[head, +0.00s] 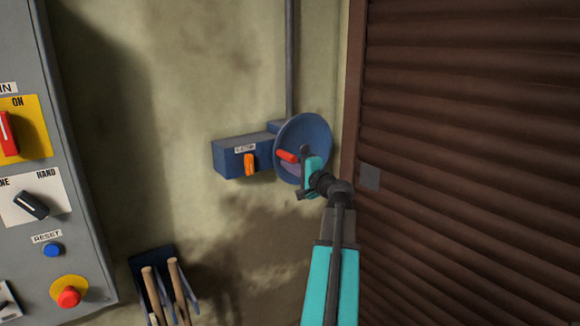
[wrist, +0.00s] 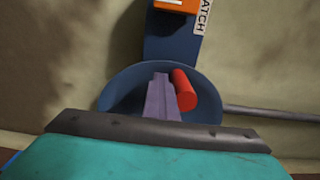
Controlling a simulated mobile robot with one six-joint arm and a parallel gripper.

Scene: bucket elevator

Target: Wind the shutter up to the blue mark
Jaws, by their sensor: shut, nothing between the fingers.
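The brown slatted shutter (head: 470,150) fills the right of the head view; its visible part is down, and I see no blue mark. A blue round wheel (head: 318,133) with a red crank handle (head: 287,156) is on the wall left of the shutter. My gripper (head: 296,170) is at the wheel's face. In the wrist view my gripper (wrist: 160,78) has its fingers together and empty, just left of the red handle (wrist: 185,90), over the blue wheel (wrist: 118,90). Whether they touch the handle is unclear.
A blue box (head: 228,158) with an orange latch (head: 249,164) adjoins the wheel. A grey control panel (head: 75,200) with switches stands at the left. A blue holder with wooden handles (head: 150,290) is low on the wall. A grey conduit (head: 290,60) runs above the wheel.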

